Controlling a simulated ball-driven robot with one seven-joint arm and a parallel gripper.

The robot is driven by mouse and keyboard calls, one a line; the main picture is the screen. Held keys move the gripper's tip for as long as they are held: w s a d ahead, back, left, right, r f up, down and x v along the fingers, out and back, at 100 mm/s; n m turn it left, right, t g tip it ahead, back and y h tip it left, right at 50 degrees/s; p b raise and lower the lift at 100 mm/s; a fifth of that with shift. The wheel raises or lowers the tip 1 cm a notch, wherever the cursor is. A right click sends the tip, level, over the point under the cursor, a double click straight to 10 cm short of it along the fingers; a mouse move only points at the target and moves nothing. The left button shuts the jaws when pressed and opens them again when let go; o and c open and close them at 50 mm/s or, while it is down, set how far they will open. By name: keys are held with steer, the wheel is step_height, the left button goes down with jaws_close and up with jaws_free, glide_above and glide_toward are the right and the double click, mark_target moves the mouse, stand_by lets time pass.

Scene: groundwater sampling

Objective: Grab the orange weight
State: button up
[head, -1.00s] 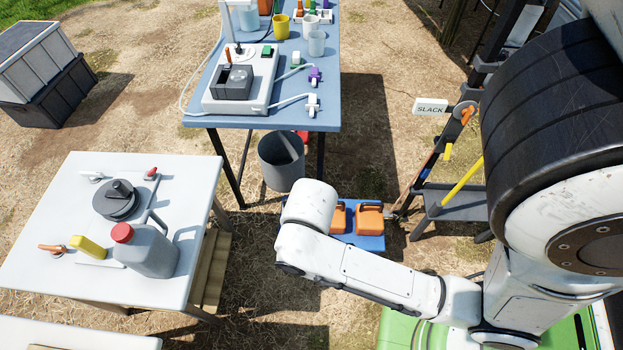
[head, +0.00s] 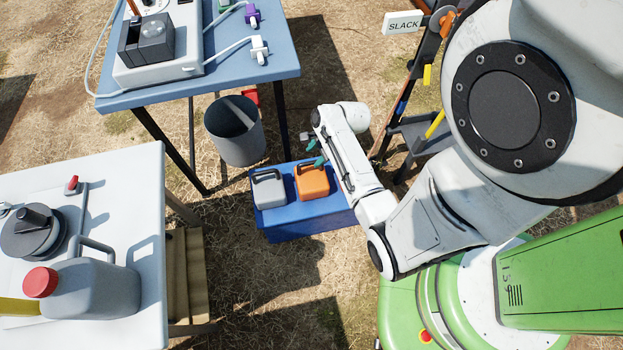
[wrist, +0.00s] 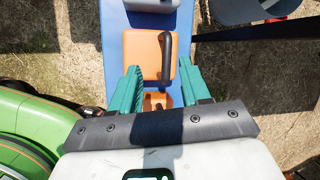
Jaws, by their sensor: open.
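A blue bench (head: 295,225) on the ground carries a grey weight (head: 268,189) and an orange weight (head: 311,181) with a dark handle. The wrist view shows this orange weight (wrist: 156,45) just ahead of my fingers, and a second orange piece (wrist: 158,100) between them, partly hidden by my gripper's body. The grey weight is cut off at the top there. My gripper (wrist: 160,68) is open, with its teal fingers either side and nothing held. In the head view my gripper (head: 315,153) is beside the orange weight, partly hidden by my arm.
A grey bucket (head: 235,135) stands behind the bench, near the blue table (head: 275,75). A white table (head: 130,220) with a grey jug (head: 95,288) is at left. A ladder-like stand with a SLACK sign (head: 403,23) is at right.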

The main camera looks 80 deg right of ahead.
mark_target(311, 162)
steer(key=f+m, duration=0.1)
steer(key=f, duration=0.1)
steer(key=d+f+b, duration=0.1)
steer(key=f, duration=0.1)
steer(key=d+f+m+b, duration=0.1)
steer(key=f, duration=0.1)
steer(key=shift+w+d+f+m, duration=0.1)
steer(key=shift+w+f+m, duration=0.1)
steer(key=shift+f+m, duration=0.1)
steer(key=shift+w+b+x, duration=0.2)
steer(key=shift+b+x, duration=1)
steer(key=shift+x, duration=1.7)
steer(key=shift+r, duration=0.1)
jaws_close()
steer(key=shift+r, duration=0.15)
